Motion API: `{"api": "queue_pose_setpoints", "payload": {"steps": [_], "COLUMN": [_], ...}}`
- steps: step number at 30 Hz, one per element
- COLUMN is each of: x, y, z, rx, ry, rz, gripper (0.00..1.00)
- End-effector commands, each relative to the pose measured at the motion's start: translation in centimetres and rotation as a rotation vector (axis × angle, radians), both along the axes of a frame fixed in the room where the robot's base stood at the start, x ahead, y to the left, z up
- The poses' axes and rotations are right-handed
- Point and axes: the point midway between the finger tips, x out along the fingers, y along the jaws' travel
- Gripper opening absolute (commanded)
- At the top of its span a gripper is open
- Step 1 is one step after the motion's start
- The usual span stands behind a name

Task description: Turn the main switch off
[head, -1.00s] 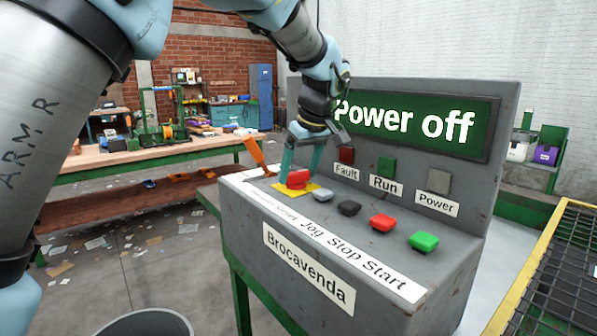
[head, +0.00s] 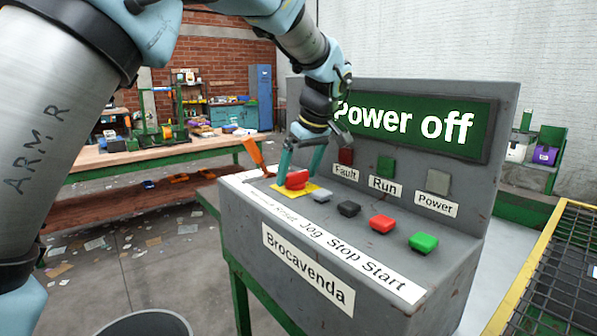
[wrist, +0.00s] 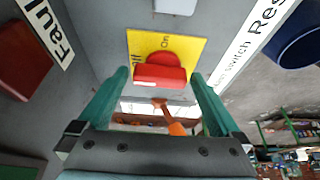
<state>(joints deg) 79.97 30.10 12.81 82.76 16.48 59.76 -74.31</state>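The main switch is a red knob (head: 297,180) on a yellow plate (head: 281,190), at the left of the grey console's sloping top. In the wrist view the knob (wrist: 160,76) lies crosswise between the green fingers, on the yellow plate (wrist: 193,48) with small on/off lettering. My gripper (head: 298,169) is above the switch, pointing down. Its fingers also show in the wrist view (wrist: 160,82), spread wide with gaps on both sides of the knob. It holds nothing. The display (head: 415,122) reads "Power off", and the power lamp (head: 438,181) is grey.
Right of the switch sit a grey button (head: 321,195), a black button (head: 349,208), a red button (head: 382,224) and a green button (head: 423,242). An orange handle (head: 254,153) stands at the console's left end. A yellow-edged mesh belt (head: 560,270) is at the right.

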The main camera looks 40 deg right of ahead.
Motion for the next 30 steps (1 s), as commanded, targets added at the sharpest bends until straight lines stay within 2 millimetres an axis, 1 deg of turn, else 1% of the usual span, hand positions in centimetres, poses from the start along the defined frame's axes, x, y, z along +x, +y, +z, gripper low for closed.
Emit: {"api": "queue_pose_setpoints", "payload": {"steps": [4,7,11,18,21,25,30], "x": [0.0,-0.3,-1.2,-3.0,-3.5,-4.0,-4.2], "y": [0.0,-0.1,0.0,0.0,0.1,0.1,0.2], "z": [0.1,0.8,2.6,7.1,8.5,9.6,10.0], "rx": [-0.001,-0.003,-0.004,-0.004,-0.004,-0.002,0.000], "ry": [-0.001,-0.001,-0.001,-0.001,-0.001,-0.001,0.000], "rz": [0.000,-0.001,-0.003,-0.002,-0.002,-0.001,0.000], "gripper": [1.00,1.00,1.00,1.00,1.00,1.00,1.00]}}
